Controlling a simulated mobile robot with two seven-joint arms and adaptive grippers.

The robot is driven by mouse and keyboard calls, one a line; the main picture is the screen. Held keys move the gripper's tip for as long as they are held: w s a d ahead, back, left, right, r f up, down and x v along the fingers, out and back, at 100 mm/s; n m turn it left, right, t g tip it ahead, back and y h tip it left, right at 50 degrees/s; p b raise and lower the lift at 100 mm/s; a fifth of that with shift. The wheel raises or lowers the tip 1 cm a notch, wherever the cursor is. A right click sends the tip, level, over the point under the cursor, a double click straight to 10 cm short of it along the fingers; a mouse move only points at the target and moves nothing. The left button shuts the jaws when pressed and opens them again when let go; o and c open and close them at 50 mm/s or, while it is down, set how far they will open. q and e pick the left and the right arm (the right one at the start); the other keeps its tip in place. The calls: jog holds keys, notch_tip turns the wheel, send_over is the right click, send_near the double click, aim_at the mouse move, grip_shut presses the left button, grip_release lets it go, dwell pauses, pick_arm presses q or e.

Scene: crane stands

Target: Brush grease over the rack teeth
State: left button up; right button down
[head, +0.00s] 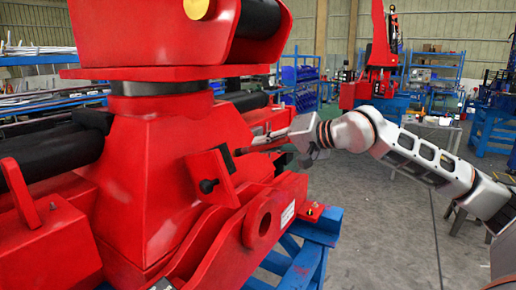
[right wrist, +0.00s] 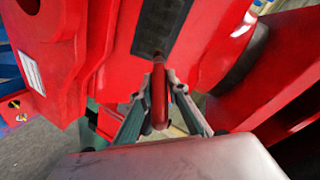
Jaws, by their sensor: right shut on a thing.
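My right gripper (head: 285,139) reaches in from the right, beside the red crane body (head: 150,190). In the right wrist view the gripper (right wrist: 160,82) is shut on a slim red handle (right wrist: 159,95), which looks like the grease brush. Its far end points at a dark strip (right wrist: 163,25) set in a red face, which looks like the rack teeth. I cannot tell whether the brush touches the strip, and its bristles are not clear. Single teeth and grease cannot be made out. My left gripper is not in view.
The crane rests on a blue stand (head: 318,232). Open grey floor (head: 385,235) lies to the right. Blue shelves (head: 300,78) and another red crane (head: 378,60) stand behind.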

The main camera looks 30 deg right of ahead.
aim_at(250, 148)
jog(key=shift+s+d+r, duration=0.15)
jog(key=shift+s, duration=0.1)
jog(key=shift+v, duration=1.5)
jog(key=shift+w+d+r, duration=0.1)
jog(key=shift+w, duration=0.15)
jog(key=shift+s+a+f+p+x, duration=0.1)
jog(key=shift+a+p+x, duration=0.05)
jog(key=shift+x, duration=1.05)
jog(key=shift+s+a+f+p+x, duration=0.1)
jog(key=shift+a+p+x, duration=0.05)
jog(key=shift+x, duration=1.95)
jog(key=shift+x, duration=1.05)
jog(key=shift+s+a+f, duration=0.15)
